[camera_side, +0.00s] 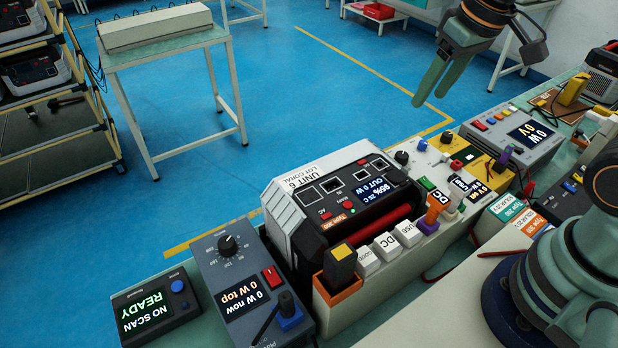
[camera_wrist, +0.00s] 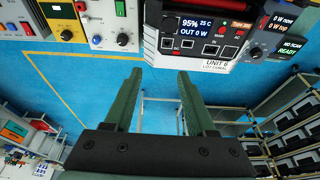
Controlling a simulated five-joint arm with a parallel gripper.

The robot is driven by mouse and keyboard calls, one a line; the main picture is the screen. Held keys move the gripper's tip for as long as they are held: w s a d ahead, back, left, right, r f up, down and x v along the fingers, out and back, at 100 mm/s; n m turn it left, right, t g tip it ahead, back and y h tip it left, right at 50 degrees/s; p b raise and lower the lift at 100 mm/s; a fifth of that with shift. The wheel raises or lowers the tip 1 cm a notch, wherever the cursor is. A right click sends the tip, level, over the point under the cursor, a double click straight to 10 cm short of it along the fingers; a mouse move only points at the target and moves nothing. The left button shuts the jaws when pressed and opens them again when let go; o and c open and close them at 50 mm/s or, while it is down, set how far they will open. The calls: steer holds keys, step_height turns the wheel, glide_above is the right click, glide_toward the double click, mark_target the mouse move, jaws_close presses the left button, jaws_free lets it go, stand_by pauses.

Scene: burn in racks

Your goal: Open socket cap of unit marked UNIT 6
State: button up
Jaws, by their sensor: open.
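The unit marked UNIT 6, LOT CORAL (camera_side: 283,207) sits in the middle of the bench in the side view, a white and black box with a red bar. Its dark panel has a lit display reading 95% 25 C, OUT 0 W, and several square sockets or caps (camera_side: 331,185); I cannot tell which are lids. The unit also shows at the top of the wrist view (camera_wrist: 171,57), with its panel partly in frame. My gripper (camera_side: 429,98) is open and empty, well above and right of the unit in the side view. Its green fingers (camera_wrist: 158,75) stand apart in the wrist view.
A grey meter box (camera_side: 237,275) and a scanner reading READY (camera_side: 150,305) stand left of the unit. A tray (camera_side: 345,297) of labelled plugs lies in front. A yellow panel (camera_side: 468,165) and a grey instrument (camera_side: 515,128) stand to the right. Blue floor lies behind.

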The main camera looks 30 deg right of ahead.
mark_target(389, 168)
steer(key=w+f+g, duration=0.1)
steer(key=f, duration=0.4)
steer(key=w+a+f+g, duration=0.1)
steer(key=f, duration=0.5)
steer(key=w+a+f+g, duration=0.1)
steer(key=f, duration=0.5)
steer(key=shift+w, duration=0.35)
steer(key=shift+c, duration=0.3)
jaws_close()
